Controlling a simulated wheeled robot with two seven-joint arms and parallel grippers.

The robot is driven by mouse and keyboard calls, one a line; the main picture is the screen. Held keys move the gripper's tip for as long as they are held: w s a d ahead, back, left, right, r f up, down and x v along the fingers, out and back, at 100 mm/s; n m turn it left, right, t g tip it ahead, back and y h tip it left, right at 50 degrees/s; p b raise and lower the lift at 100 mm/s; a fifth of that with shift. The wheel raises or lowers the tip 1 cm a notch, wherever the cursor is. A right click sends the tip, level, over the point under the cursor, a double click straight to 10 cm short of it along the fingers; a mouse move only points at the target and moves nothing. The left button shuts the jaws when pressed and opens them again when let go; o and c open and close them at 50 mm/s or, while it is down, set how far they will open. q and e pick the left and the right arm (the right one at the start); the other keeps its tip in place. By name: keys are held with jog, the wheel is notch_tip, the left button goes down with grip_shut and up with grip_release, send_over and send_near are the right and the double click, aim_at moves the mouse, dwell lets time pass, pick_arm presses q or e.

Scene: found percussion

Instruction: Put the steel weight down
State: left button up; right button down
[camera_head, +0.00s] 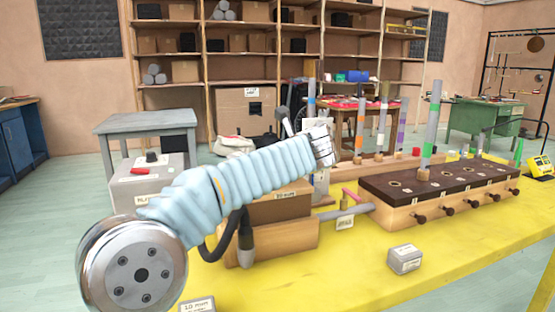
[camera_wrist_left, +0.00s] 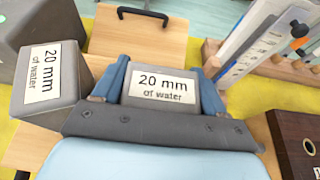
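In the left wrist view my left gripper (camera_wrist_left: 161,78) has its two blue fingers against the sides of a grey steel weight (camera_wrist_left: 160,90) labelled "20 mm of water". A second grey weight (camera_wrist_left: 45,82) with the same label stands just left of the gripper, apart from the held one. A wooden board (camera_wrist_left: 118,38) with a black handle lies beyond them. Whether the held weight touches a surface below is hidden. In the head view my pale blue sleeved arm reaches in from the left and hides the held weight. My right gripper is in neither view.
The yellow table (camera_head: 375,292) carries a small grey weight (camera_head: 405,259) at the front and a labelled "10 mm" block (camera_head: 197,304) at the near edge. A dark-topped wooden chest (camera_head: 440,190) with several knobs and upright tubes stands right. The front right tabletop is free.

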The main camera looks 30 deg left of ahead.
pick_arm(q)
jog(key=shift+o, duration=0.6)
jog(key=shift+r, duration=0.1)
jog(key=shift+s+d+r, duration=0.1)
jog(key=shift+d, duration=0.05)
jog(key=v, duration=1.1)
jog(key=shift+s+d, duration=0.25)
